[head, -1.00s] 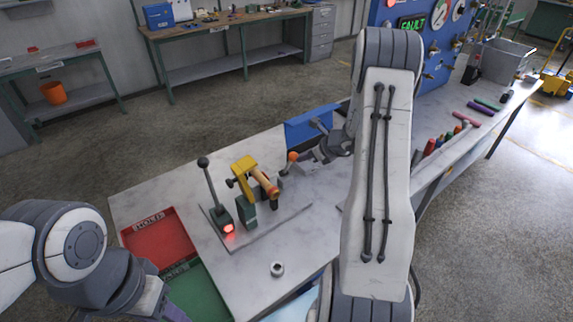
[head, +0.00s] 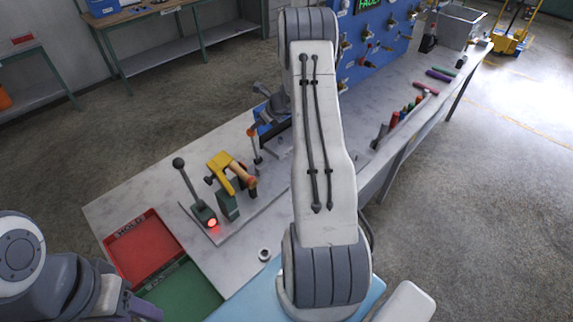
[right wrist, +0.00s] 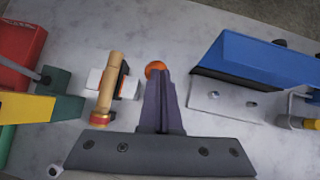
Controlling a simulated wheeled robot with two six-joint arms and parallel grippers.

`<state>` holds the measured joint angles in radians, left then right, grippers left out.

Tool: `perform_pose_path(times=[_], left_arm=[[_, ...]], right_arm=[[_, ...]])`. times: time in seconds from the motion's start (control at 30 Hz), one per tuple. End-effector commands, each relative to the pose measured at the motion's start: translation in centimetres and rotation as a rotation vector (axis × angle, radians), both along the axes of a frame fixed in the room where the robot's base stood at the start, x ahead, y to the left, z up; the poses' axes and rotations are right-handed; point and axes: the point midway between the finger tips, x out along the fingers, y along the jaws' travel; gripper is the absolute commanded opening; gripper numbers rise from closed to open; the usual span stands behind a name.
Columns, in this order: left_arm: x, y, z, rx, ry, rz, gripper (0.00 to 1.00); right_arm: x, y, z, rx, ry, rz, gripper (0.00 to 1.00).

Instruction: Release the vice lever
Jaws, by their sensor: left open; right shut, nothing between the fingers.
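A vice with a yellow clamp (head: 222,165) and green block (head: 228,204) stands on a plate on the bench and holds a tan cylinder (head: 243,178). On its right, a thin lever with an orange knob (head: 252,132) stands nearly upright, leaning slightly left. On its left, a black-knobbed lever (head: 179,163) rises from a green base with a lit red lamp (head: 212,223). My right gripper (right wrist: 160,78) is shut and empty; its fingers partly cover the orange knob (right wrist: 154,67) in the wrist view, contact unclear. My left gripper (head: 145,308) is open at the lower left, partly cut off.
A red tray (head: 145,251) and a green tray (head: 183,292) lie at the bench's left front. A nut (head: 264,254) lies in front of the plate. A blue object (right wrist: 260,62) is right of my right gripper. Several coloured grips (head: 410,108) lie along the right bench.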

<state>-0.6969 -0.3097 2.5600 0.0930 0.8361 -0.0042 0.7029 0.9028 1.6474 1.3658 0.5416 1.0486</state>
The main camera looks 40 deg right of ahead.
Motion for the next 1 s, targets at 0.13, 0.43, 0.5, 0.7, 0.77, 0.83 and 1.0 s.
perform_pose_path(times=[0.13,0.43,0.5,0.7,0.77,0.83,1.0], left_arm=[[0.0,0.0,-0.1,0.000,0.000,0.000,0.50],[0.0,0.0,-0.1,0.000,0.000,0.000,0.50],[0.0,0.0,-0.1,0.000,0.000,0.000,0.50],[0.0,0.0,0.2,0.000,0.000,0.000,0.50],[0.0,0.0,0.4,0.000,0.000,0.000,0.50],[0.0,0.0,0.7,0.000,0.000,-0.001,0.50],[0.0,0.0,0.0,0.000,0.000,0.000,0.50]], right_arm=[[0.3,0.0,0.1,0.002,-0.005,0.002,0.00],[0.3,0.0,0.1,0.003,-0.007,0.001,0.00],[0.2,0.0,0.1,0.003,-0.006,0.001,0.00],[-0.5,-0.2,0.9,0.003,-0.006,0.000,0.00],[-1.0,-0.5,1.5,0.001,-0.007,-0.002,0.00],[-1.8,-0.7,2.5,0.000,-0.008,-0.001,0.00],[-2.6,-1.1,6.1,-0.005,-0.013,0.003,0.00]])
